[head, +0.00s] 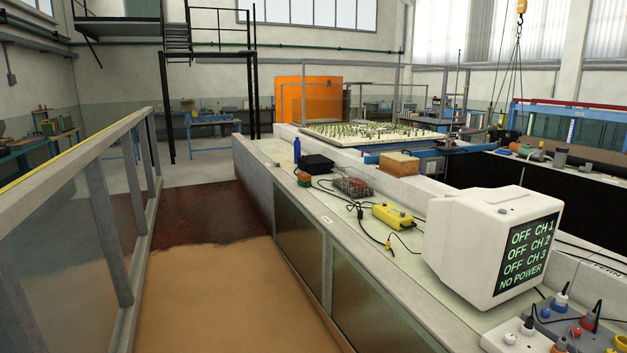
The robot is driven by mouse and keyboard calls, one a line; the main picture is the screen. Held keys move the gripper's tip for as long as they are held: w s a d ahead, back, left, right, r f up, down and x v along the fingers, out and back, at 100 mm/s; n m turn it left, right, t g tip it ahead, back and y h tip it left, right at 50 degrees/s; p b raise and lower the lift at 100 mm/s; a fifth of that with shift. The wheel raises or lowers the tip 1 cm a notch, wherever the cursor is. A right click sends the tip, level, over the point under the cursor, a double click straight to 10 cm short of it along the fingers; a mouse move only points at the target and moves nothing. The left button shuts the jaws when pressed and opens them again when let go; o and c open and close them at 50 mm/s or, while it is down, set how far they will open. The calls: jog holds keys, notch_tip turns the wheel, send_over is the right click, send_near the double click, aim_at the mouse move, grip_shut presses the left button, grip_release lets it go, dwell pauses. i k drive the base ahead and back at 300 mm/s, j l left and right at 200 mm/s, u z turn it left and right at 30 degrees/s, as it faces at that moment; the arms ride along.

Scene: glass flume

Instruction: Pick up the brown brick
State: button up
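A brown block (399,164) with flat faces sits on the long bench ledge to the right of centre, beyond the yellow device. It is the only brick-like brown thing I can make out, but it is small, and I cannot tell for sure that it is a brick. Its top and near sides show. My gripper is not in view.
The bench (310,212) holds a blue bottle (297,150), a black box (315,164), a wire basket (353,184), a yellow device (393,216), loose cables and a white monitor (480,245).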

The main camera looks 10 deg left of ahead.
aim_at(304, 177)
jog(key=u, duration=0.25)
jog(key=i+j+z, duration=0.3)
jog(key=i+j, duration=1)
jog(key=i, duration=0.45)
jog(key=i+j+z, duration=0.25)
jog(key=i+j, duration=1.95)
jog(key=j, duration=0.15)
jog(key=i+j, duration=0.55)
jog(key=j, duration=0.15)
